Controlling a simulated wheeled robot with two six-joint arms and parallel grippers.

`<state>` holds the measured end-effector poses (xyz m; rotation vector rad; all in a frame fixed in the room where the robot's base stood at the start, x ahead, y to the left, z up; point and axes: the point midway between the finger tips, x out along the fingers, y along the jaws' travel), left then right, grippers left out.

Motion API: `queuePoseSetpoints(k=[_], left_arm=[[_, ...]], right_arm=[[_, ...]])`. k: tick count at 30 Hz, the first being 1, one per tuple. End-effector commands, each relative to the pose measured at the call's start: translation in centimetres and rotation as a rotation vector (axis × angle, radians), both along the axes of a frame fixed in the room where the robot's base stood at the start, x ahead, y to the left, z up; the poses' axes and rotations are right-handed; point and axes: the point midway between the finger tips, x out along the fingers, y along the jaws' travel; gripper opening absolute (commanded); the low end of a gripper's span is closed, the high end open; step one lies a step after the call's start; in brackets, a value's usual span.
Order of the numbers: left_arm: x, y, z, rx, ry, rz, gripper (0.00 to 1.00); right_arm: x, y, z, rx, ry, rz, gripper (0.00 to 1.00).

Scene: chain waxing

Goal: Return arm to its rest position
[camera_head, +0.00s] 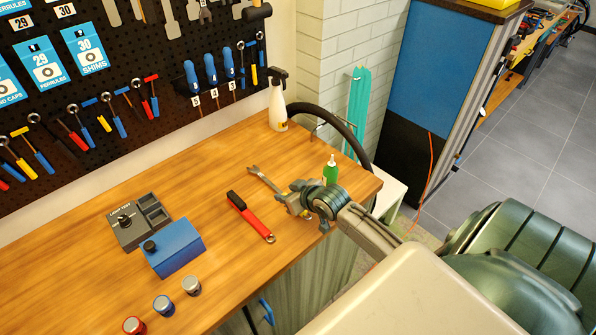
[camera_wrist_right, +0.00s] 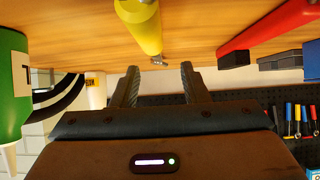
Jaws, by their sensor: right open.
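My right gripper (camera_head: 288,200) is over the front right part of the wooden bench (camera_head: 215,180), with its arm coming in from the right. In the right wrist view its two fingers (camera_wrist_right: 160,80) stand apart with nothing between them. A yellow-handled tool (camera_wrist_right: 140,22) lies on the bench just ahead of the fingers, apart from them. In the head view its grey metal end (camera_head: 264,180) shows left of the gripper, and the gripper partly hides its handle. My left gripper is not in view.
A green bottle (camera_head: 330,170) stands close behind the right gripper. A red tool with a black grip (camera_head: 250,215) lies to its left. A spray bottle (camera_head: 277,108), a blue box (camera_head: 174,248) and several small jars stand on the bench. A pegboard (camera_head: 120,70) is behind.

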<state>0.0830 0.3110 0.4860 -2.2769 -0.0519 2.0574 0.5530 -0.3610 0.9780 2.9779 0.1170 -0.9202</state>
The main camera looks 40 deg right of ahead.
Motion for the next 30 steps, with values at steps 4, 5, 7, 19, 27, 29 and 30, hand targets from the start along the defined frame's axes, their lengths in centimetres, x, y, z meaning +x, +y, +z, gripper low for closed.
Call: queuePoseSetpoints(k=[4, 5, 7, 19, 27, 29, 30], left_arm=[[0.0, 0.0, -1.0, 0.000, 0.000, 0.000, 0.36], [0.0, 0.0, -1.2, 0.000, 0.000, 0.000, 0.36], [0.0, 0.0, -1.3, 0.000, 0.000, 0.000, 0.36], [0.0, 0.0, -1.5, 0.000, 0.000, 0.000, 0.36], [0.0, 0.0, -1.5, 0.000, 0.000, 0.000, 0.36], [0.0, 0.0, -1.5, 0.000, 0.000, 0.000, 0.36], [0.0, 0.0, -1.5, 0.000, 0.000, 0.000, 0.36]], right_arm=[[-2.4, -0.2, 1.4, -0.005, 0.001, 0.003, 0.41], [-2.8, -0.1, 1.7, -0.006, 0.001, 0.004, 0.41], [-3.5, -0.3, 2.3, -0.006, 0.000, 0.003, 0.41], [-4.8, -0.3, 3.4, 0.000, 0.000, 0.000, 0.41], [-10.1, 3.0, 0.6, -0.038, 0.144, -0.001, 0.41], [-12.6, 4.2, -0.2, -0.058, 0.212, -0.004, 0.41], [-14.1, 4.9, -0.6, -0.072, 0.254, -0.005, 0.41]])
